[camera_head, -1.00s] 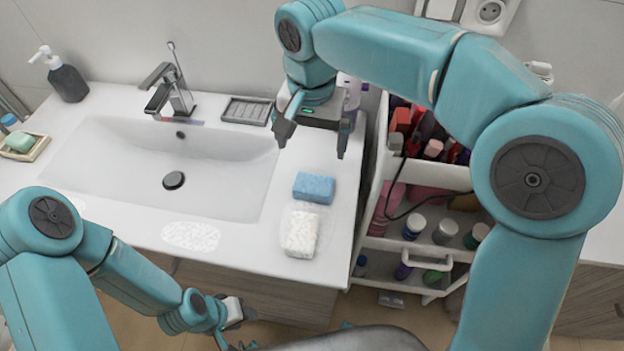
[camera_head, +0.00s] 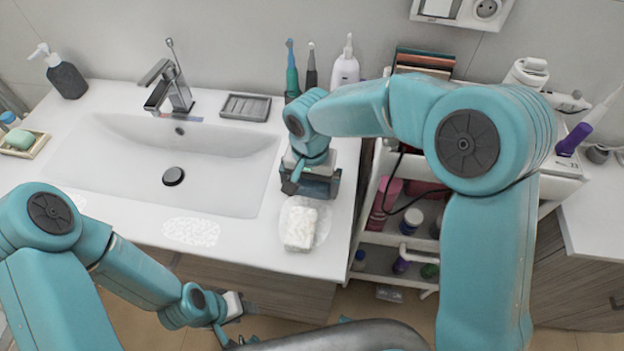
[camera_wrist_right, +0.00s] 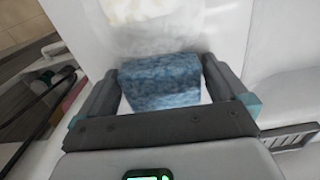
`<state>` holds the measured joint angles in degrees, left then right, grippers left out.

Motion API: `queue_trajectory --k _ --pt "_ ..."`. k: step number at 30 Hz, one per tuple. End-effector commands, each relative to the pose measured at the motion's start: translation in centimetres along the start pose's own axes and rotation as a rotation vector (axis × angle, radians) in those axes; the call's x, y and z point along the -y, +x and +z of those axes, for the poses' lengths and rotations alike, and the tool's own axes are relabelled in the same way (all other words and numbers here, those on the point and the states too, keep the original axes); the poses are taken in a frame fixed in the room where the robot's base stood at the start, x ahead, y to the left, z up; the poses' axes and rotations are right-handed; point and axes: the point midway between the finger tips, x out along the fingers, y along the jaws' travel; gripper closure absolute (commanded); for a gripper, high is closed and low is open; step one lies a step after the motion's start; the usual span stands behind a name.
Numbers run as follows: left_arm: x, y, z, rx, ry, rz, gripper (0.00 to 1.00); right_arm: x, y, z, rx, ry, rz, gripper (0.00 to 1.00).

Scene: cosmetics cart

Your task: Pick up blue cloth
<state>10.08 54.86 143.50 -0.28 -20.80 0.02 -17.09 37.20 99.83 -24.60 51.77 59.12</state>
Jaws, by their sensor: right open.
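The blue cloth (camera_wrist_right: 160,82), a folded block, lies on the white counter. In the right wrist view it sits between the two fingers of my right gripper (camera_wrist_right: 157,72), which is open around it. In the head view my right gripper (camera_head: 310,187) is down at the counter right of the sink and hides the cloth. My left gripper (camera_head: 232,335) is low at the bottom edge, in front of the counter and away from the cloth; its jaws are not clear.
A white cloth or sponge (camera_head: 300,229) lies just in front of my right gripper. The sink (camera_head: 120,165) is to the left. A white cart (camera_head: 365,238) with bottles stands to the right. A grey soap dish (camera_head: 246,107) and toothbrushes are behind.

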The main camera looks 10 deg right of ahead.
Motion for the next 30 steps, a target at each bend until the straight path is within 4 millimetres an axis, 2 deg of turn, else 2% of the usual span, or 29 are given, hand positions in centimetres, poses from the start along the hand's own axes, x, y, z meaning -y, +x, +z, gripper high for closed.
queue_trajectory --k 7,10,11,19,23,26,30 --pt "0.0 0.0 0.0 0.0 0.0 0.0 0.57 0.0 0.3 0.0 0.0 0.0 0.0 0.0" --pt "0.0 0.0 0.0 0.0 0.0 0.0 0.57 0.0 0.2 0.0 0.0 0.0 0.0 0.33" --pt "0.0 0.0 0.0 0.0 0.0 0.0 0.57 0.0 0.2 0.0 0.0 0.0 0.0 0.36" --pt "0.0 0.0 0.0 0.0 0.0 0.0 0.57 0.0 0.2 0.0 -0.001 0.0 0.0 0.36" --pt "0.0 0.1 0.0 0.0 0.0 0.0 0.57 0.0 -0.5 -0.1 -0.002 0.001 -0.002 0.36" --pt "0.1 0.1 0.0 0.0 0.0 0.0 0.57 0.1 -1.6 -0.1 -0.004 0.001 -0.002 0.36" --pt "0.1 0.3 0.0 0.0 0.0 0.0 0.57 0.1 -4.5 -0.1 -0.005 0.001 -0.004 0.36"
